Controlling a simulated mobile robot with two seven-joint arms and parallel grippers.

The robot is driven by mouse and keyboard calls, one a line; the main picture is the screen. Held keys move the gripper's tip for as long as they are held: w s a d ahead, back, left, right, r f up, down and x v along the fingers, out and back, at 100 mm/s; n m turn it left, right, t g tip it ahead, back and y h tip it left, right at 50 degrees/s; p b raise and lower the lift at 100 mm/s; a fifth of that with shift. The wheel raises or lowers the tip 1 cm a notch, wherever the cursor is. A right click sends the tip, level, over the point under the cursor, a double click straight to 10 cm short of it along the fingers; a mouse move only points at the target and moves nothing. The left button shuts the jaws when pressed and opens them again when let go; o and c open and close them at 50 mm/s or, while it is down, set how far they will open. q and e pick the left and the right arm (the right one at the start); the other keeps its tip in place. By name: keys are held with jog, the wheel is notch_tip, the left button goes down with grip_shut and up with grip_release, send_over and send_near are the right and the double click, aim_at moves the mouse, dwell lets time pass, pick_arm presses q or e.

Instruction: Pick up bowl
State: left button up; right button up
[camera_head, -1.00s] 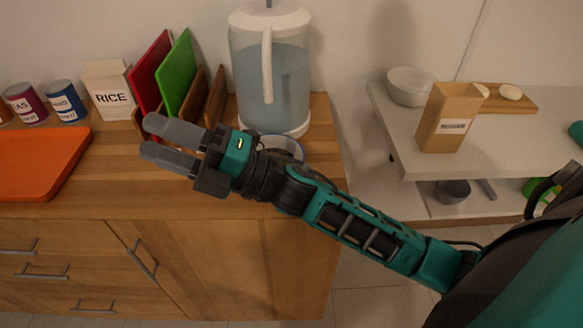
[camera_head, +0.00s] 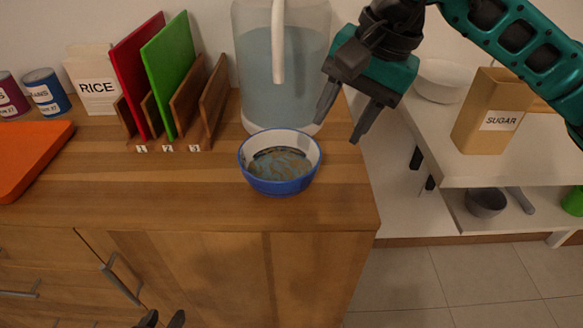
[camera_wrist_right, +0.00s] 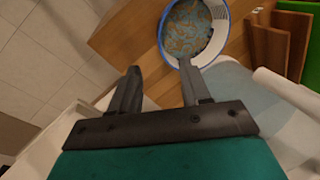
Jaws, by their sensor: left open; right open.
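A blue-rimmed bowl (camera_head: 280,183), white inside with a blue and brown patterned bottom, stands upright on the wooden counter near its right end. It also shows at the top of the right wrist view (camera_wrist_right: 196,30). My right gripper (camera_head: 340,126) is open and empty, up and to the right of the bowl, fingers pointing down. In the right wrist view (camera_wrist_right: 159,68), one fingertip overlaps the bowl's rim; I cannot tell whether it touches. Only the dark fingertips of my left gripper (camera_head: 162,319) show at the bottom edge, apart and empty.
A water dispenser (camera_head: 265,70) stands right behind the bowl. Cutting boards in a rack (camera_head: 168,85) stand to its left. Right, across a gap, a white shelf holds a white bowl (camera_head: 440,80) and a sugar box (camera_head: 487,112).

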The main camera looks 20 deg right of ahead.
aim_at(315, 163)
jog(key=b+x, duration=0.1)
jog(key=x, duration=0.5)
jog(key=shift+w+f, duration=0.15)
jog(key=shift+f, duration=0.2)
jog(key=shift+w+b+x, duration=0.2)
jog(key=shift+b+x, duration=0.3)
jog(key=shift+x, duration=2.5)
jog(key=shift+a, duration=0.15)
jog(key=shift+c, duration=0.3)
jog(key=shift+r, duration=0.1)
grip_shut()
jog(key=shift+r, duration=0.1)
